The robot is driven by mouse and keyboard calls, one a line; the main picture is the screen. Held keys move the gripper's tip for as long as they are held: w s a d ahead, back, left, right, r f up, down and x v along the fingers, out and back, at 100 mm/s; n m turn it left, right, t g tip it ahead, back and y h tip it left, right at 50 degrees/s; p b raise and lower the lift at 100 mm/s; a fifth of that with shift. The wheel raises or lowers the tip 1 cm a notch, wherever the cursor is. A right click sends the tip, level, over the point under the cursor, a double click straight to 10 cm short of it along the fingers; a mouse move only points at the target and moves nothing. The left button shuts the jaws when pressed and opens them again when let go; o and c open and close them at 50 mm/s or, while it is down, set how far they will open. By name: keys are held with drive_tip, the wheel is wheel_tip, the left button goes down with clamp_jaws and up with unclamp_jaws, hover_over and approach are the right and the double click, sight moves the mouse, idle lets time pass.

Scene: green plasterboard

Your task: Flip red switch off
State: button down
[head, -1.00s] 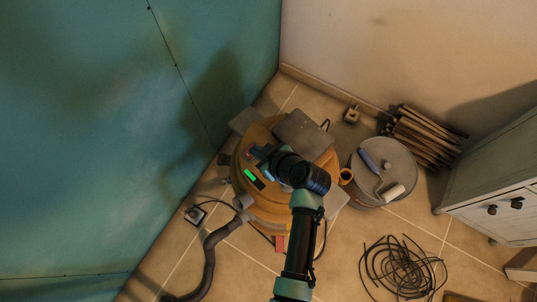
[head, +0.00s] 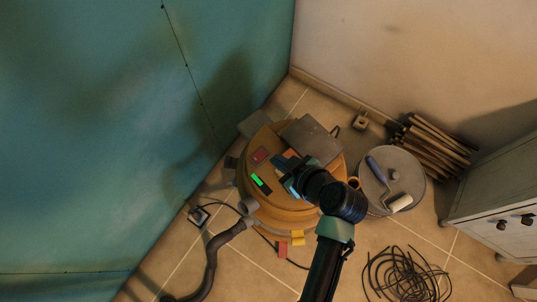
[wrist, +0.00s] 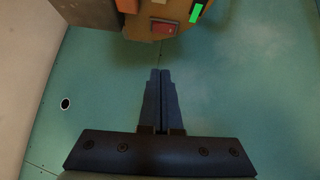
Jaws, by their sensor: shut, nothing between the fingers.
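The red switch (wrist: 163,30) is a small rocker on the tan face of a round yellow-brown machine (wrist: 140,27), near the top of the wrist view. In the head view it seems to be the dark red patch (head: 260,156) on the machine's top, up-left of the green lit strip (head: 261,184). My gripper (wrist: 160,72) is shut and empty, its fingertips below the switch in the wrist view and apart from it. In the head view my gripper (head: 281,166) is over the machine, right of the switch. The rocker's position is too small to read.
A grey box (head: 313,138) stands on the machine's far side. A hose (head: 211,260) runs from its left. A bucket with a paint roller (head: 385,178), a wood stack (head: 432,145) and coiled cable (head: 405,275) lie right. The green wall (head: 110,120) is close on the left.

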drive_tip(key=shift+w+d, duration=0.15)
drive_tip(key=shift+d, duration=0.05)
drive_tip(key=b, duration=0.2)
hover_over(260, 151)
drive_tip(key=s+d, duration=0.1)
drive_tip(key=s, duration=0.1)
wheel_tip(260, 151, down, 8)
drive_tip(key=shift+s+r, duration=0.15)
drive_tip(key=shift+r, duration=0.1)
drive_tip(key=shift+d+f, duration=0.25)
drive_tip(key=shift+f, duration=1.5)
